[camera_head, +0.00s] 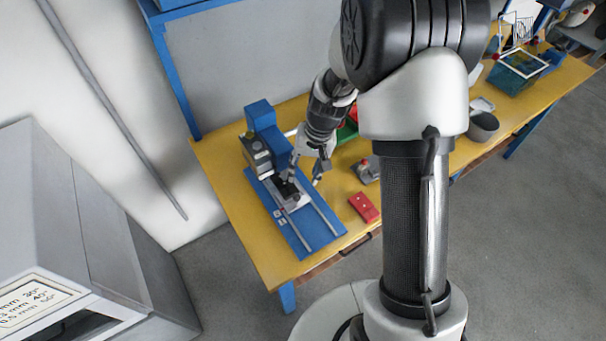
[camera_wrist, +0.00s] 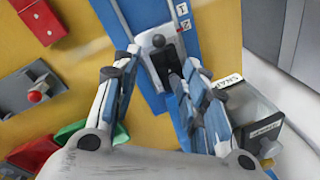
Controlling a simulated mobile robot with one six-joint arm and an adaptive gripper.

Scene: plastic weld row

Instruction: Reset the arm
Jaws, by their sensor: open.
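My gripper (camera_head: 305,174) is at the end of my arm, above the blue welding machine (camera_head: 318,240) on the yellow workbench (camera_head: 225,185). In the wrist view my gripper (camera_wrist: 150,68) has its two fingers spread apart. A dark piece with a round knob (camera_wrist: 158,41) on a light metal carriage shows between and beyond the fingertips. It seems to be apart from the fingers, but I cannot tell for sure whether they touch it. The machine's blue base also shows in the wrist view (camera_wrist: 143,12).
A red block (camera_head: 363,207) and a grey fixture with a red knob (camera_head: 366,171) lie right of the machine. A grey round container (camera_head: 482,127) and a teal-lined crate (camera_head: 518,72) stand farther along the bench. A grey cabinet (camera_head: 100,230) stands at lower left.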

